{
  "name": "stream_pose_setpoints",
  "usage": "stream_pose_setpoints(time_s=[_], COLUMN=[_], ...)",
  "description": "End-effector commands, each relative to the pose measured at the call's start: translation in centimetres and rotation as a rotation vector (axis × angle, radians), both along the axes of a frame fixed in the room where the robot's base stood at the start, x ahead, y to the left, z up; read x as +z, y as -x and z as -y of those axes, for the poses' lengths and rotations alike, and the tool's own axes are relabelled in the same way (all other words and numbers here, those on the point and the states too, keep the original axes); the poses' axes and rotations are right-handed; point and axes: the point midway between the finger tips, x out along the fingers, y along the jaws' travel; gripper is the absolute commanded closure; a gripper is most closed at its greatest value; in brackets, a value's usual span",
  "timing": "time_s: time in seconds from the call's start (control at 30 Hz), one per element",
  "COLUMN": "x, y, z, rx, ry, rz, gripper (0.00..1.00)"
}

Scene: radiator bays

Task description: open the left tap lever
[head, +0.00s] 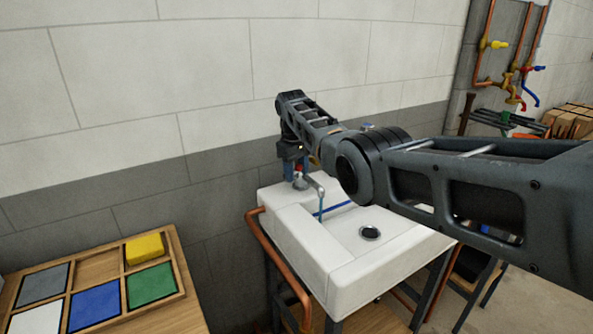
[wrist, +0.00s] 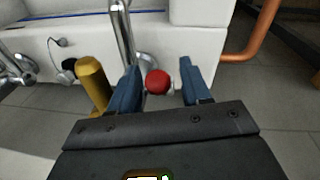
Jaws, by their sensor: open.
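The white sink (head: 350,262) stands against the wall, with a chrome tap (head: 312,184) at its back left. A red round knob (head: 299,168), seemingly the left tap lever's end, shows small just under my gripper (head: 296,172). In the wrist view, the red knob (wrist: 157,82) sits between the two blue fingers of my gripper (wrist: 160,72). The fingers are apart, with a gap on the right of the knob; the knob is close to the left finger, and contact cannot be told. The chrome spout (wrist: 122,38) rises beside it. The lever's stem is mostly hidden.
A brass cylinder (wrist: 92,82) stands just left of the left finger. A copper pipe (head: 272,248) runs along the sink's left side. A wooden tray (head: 98,268) with coloured squares and a yellow block (head: 145,248) is at lower left. Copper pipes with valves (head: 497,44) are at upper right.

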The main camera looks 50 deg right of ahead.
Motion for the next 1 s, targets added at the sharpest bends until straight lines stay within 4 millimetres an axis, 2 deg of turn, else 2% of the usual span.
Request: stream_pose_setpoints(time_s=[0.5,0.67,1.0], x=[6.7,7.6,7.6], y=[0.3,0.4,0.4], z=[-1.0,-1.1,-1.1], rx=[0.000,0.000,0.000], ry=[0.000,0.000,0.000], rz=[0.003,0.002,0.001], gripper=[0.52,0.52,0.52])
